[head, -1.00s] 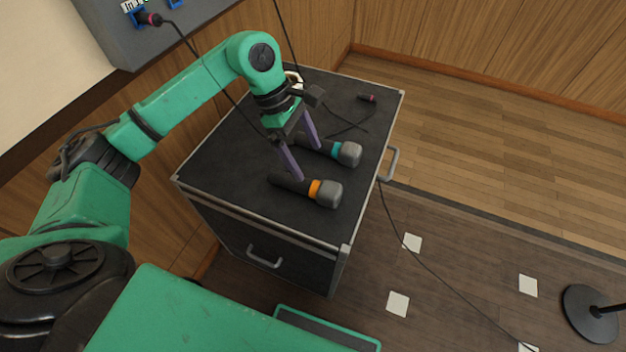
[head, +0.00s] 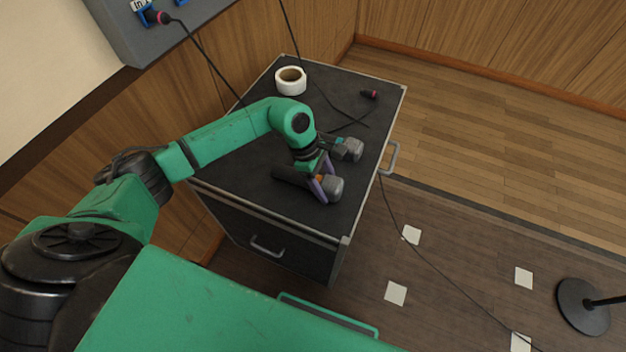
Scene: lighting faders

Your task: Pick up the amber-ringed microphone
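The amber-ringed microphone (head: 291,175) lies on its side on the black case top, its grey head (head: 332,188) to the right. My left gripper (head: 328,186) is down over it, with one purple finger on each side near the amber ring. The fingers look open around the microphone; whether either touches it is hard to see. The gripper partly hides the ring. A teal-ringed microphone (head: 349,149) lies just behind, its handle hidden by my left arm. My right gripper is not in view.
A white tape roll (head: 291,82) stands at the back of the case (head: 227,165). A cable with a pink-banded plug (head: 369,94) lies at the back right. A round black stand base (head: 583,306) is on the floor at right.

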